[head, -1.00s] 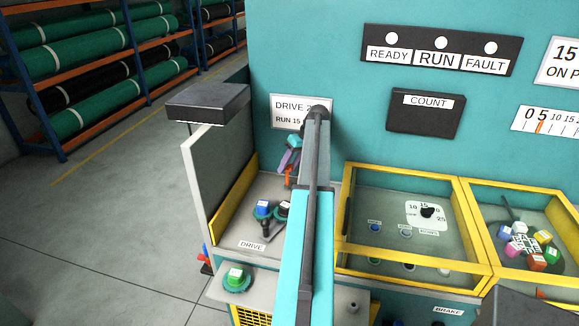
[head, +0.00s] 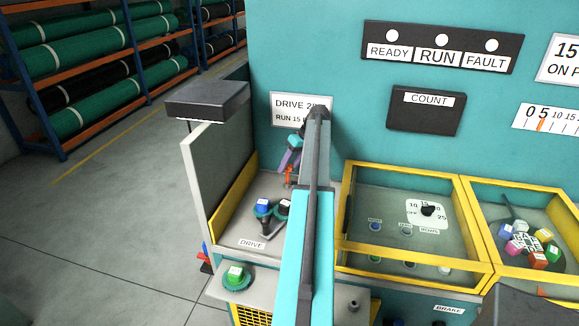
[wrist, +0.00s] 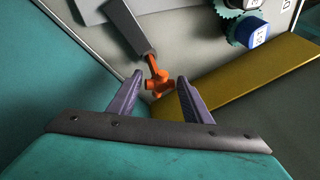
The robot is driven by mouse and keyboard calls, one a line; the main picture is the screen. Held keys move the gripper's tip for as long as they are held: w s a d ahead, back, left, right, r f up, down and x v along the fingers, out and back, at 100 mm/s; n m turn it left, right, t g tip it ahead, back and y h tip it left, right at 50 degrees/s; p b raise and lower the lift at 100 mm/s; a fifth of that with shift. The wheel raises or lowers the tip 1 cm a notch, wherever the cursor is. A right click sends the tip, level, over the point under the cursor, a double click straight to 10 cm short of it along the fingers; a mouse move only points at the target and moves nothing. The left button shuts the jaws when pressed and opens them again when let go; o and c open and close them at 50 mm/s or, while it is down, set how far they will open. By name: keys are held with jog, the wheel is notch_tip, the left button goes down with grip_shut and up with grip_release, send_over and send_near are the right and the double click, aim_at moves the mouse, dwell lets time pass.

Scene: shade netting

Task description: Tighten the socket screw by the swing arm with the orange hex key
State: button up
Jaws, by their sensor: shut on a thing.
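The orange hex key (wrist: 158,80) shows between my purple fingers in the wrist view, as a small piece with rounded knobs. My gripper (wrist: 158,88) is shut on it, though finger contact is hard to make out. A grey tapered bar (wrist: 130,28) meets the key's far end; I cannot tell if it is the swing arm. In the head view my gripper (head: 290,160) is beside my arm link, with the orange key (head: 289,177) just below it, over the grey drive deck (head: 232,228). I cannot make out the socket screw.
A yellow strip (wrist: 240,78) lies close to my right finger in the wrist view. A yellow-framed clear cover (head: 400,268) is to the right. A green cap (head: 235,274) is at the front.

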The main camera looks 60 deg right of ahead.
jog(key=o, duration=1.5)
jog(key=shift+r, duration=0.15)
jog(key=b+v, duration=0.5)
jog(key=v, duration=0.8)
jog(key=shift+s+d+r, duration=0.1)
jog(key=shift+s+r, duration=0.1)
jog(key=shift+s, duration=0.05)
jog(key=shift+w, duration=0.1)
jog(key=shift+c, duration=0.4)
